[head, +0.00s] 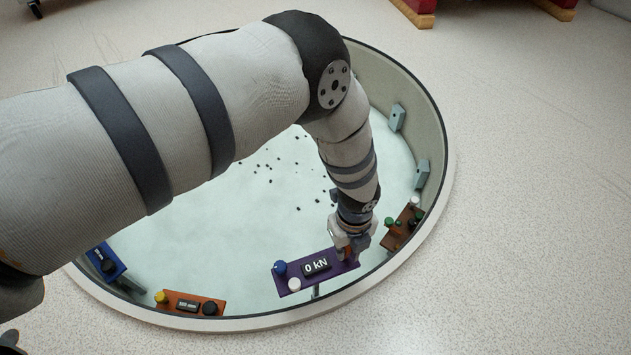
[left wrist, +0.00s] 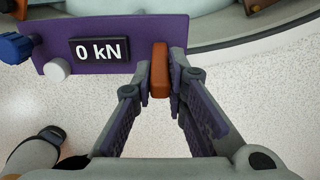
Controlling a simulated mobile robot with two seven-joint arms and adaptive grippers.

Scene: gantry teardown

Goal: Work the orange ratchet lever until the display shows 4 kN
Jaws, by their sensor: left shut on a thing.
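The orange ratchet lever (left wrist: 160,72) stands at the right end of a purple panel (left wrist: 110,22). The display (left wrist: 100,50) on that panel reads 0 kN. It also reads 0 kN in the head view (head: 316,265). My left gripper (left wrist: 160,80) is shut on the lever, with one finger on each side of it. In the head view my left gripper (head: 350,245) reaches down to the right end of the panel and hides most of the lever. My right gripper is not in view.
The purple panel carries a blue knob (left wrist: 15,47) and a white knob (left wrist: 57,69). It sits inside the rim of a round pit (head: 445,185). An orange panel (head: 175,305), a blue panel (head: 98,255) and a brown panel (head: 402,228) are along the same rim. Small dark bits lie on the pit floor.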

